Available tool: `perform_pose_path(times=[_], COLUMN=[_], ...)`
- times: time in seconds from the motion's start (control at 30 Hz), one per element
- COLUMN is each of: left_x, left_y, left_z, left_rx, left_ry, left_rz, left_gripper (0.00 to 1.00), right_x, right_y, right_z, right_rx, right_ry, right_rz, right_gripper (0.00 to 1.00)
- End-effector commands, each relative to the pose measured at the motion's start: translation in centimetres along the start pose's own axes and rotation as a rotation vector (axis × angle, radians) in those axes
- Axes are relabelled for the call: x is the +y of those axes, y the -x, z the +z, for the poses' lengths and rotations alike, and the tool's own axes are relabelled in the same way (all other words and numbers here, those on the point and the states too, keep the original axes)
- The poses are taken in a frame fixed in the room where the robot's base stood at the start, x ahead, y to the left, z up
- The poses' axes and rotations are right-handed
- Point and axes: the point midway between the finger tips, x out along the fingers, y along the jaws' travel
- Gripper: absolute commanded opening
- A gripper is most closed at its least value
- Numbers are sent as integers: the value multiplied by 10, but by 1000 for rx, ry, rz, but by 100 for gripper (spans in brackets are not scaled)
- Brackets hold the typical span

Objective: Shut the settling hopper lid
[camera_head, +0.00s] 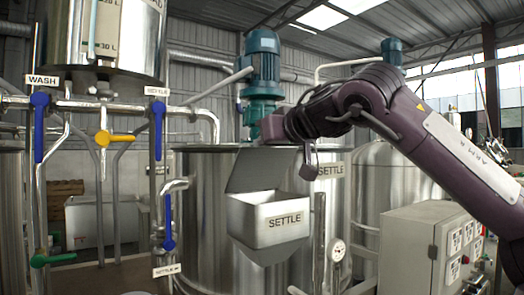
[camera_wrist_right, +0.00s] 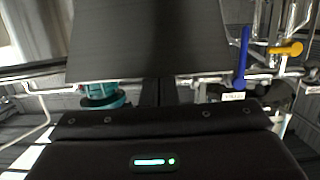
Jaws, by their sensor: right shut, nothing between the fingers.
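The settling hopper (camera_head: 268,222) is a steel box marked SETTLE on the front of a large steel tank. Its lid (camera_head: 262,170) stands raised and leans back at the hopper's rear, so the hopper is open. In the right wrist view the lid (camera_wrist_right: 150,42) is a dark panel filling the upper middle. My right gripper (camera_head: 272,130) is shut and empty at the lid's upper edge. In the right wrist view its dark fingers (camera_wrist_right: 164,92) seem to run behind that edge. Whether they touch the lid I cannot tell. My left gripper is not in view.
Pipes with blue handles (camera_head: 39,128) and a yellow valve (camera_head: 103,138) stand at the left. A teal motor (camera_head: 263,75) rises behind the lid. A gauge (camera_head: 337,250) and a grey control box (camera_head: 418,248) stand to the right. The space before the hopper looks clear.

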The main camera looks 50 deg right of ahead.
Motion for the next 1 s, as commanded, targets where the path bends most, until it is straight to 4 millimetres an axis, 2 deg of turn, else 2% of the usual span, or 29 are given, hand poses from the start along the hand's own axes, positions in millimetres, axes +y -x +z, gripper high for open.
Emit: perform_pose_path(times=[0.03,0.3,1.0], left_x=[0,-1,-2], left_y=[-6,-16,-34], left_z=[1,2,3], left_rx=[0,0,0], left_ry=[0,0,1], left_rz=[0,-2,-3], left_gripper=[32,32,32], right_x=[1,1,1], right_y=[-1,2,8], right_z=[6,8,12], right_rx=[3,39,101], right_ry=[-1,-2,-2], right_rz=[2,3,3], right_gripper=[0,0,0])
